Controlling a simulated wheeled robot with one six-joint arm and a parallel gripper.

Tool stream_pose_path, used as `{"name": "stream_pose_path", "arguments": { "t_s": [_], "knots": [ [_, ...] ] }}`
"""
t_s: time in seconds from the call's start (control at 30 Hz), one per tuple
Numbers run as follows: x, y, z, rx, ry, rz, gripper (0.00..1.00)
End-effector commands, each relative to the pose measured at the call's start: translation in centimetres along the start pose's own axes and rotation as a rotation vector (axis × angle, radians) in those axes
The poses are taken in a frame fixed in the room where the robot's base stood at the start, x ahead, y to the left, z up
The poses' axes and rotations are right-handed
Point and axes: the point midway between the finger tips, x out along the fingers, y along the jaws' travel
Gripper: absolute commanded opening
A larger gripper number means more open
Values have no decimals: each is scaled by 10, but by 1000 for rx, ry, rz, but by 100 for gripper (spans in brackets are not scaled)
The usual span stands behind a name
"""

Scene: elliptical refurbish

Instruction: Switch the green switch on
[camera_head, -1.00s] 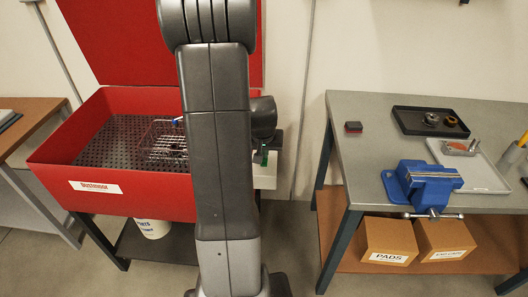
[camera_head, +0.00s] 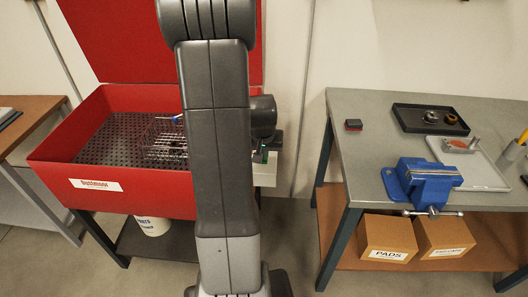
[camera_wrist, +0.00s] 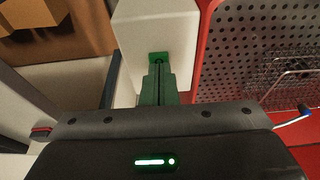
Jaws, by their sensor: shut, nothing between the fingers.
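The green switch (camera_wrist: 158,58) sits on the face of a white box (camera_wrist: 140,30) beside the red parts washer, in the wrist view. My gripper (camera_wrist: 157,68) has its two green fingers together with nothing between them. The fingertips are at the switch and overlap its lower part in the picture; I cannot tell whether they touch it. In the head view, the white box (camera_head: 266,174) shows to the right of my arm, and the switch itself is hidden or too small to make out.
The red washer (camera_head: 50,160) with a perforated tray and wire basket (camera_head: 160,140) stands left of my arm. A grey workbench (camera_head: 370,150) with a blue vise (camera_head: 428,180), trays and cardboard boxes (camera_head: 387,237) stands to the right. Floor shows between them.

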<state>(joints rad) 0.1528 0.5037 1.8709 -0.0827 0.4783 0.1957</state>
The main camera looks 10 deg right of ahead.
Motion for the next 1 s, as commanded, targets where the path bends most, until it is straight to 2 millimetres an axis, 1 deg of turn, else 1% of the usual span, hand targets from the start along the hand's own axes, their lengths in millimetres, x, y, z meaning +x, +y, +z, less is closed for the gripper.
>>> {"name": "stream_pose_path", "arguments": {
  "t_s": [0.23, 0.37, 0.47, 0.6, 0.67, 1.0],
  "knots": [
    [0, 0, 0, 0, -2, 0, 0],
    [-7, 0, -2, 0, 0, 0, 0],
    [-20, 0, -7, 0, 2, -1, 0],
    [-44, -1, -15, -1, 1, -1, 0],
    [-48, -1, -13, -1, 3, -1, 0],
    [-105, -1, -10, -2, 3, -1, 0]
  ]
}}
